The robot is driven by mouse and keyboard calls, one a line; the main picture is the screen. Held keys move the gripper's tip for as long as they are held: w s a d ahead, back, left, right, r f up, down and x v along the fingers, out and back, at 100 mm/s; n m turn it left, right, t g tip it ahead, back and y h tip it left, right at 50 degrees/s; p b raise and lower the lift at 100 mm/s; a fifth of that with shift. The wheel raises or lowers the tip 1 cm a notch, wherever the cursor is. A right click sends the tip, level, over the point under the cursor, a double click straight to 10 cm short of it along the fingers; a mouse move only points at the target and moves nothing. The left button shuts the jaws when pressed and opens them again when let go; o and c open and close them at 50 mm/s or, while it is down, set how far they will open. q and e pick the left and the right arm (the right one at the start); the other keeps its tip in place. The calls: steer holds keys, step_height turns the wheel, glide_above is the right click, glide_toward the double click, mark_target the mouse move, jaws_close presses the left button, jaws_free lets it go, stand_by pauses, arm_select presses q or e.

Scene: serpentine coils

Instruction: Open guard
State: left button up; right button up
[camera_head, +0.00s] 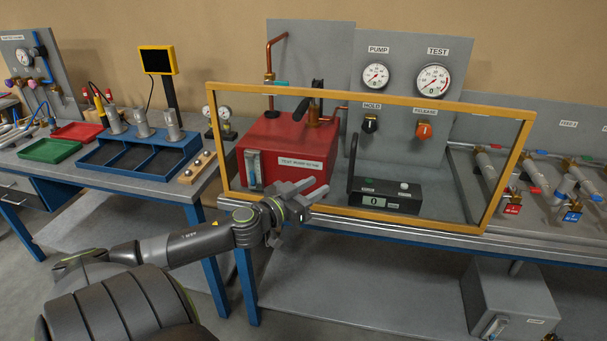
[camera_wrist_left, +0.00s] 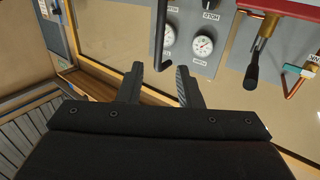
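The guard (camera_head: 375,97) is a clear panel in a yellow frame, standing upright in front of the red pump unit and gauges. A black bar handle (camera_head: 352,163) stands upright near the middle of the panel. In the left wrist view the handle (camera_wrist_left: 161,35) lies ahead of the fingertips, in line with the gap between them. My left gripper (camera_head: 318,189) is in front of the guard's lower part, left of and below the handle. Its two fingers (camera_wrist_left: 160,84) are apart with nothing between them. My right gripper is not in view.
Behind the guard are the red pump unit (camera_head: 285,150), two gauges (camera_head: 432,80), two knobs and a black display box (camera_head: 388,197). A blue rack (camera_head: 140,155) and a green tray (camera_head: 49,150) are at left. Pipe fittings (camera_head: 512,203) are at right.

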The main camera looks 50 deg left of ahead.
arm_select(q)
steer(key=shift+s, duration=1.45)
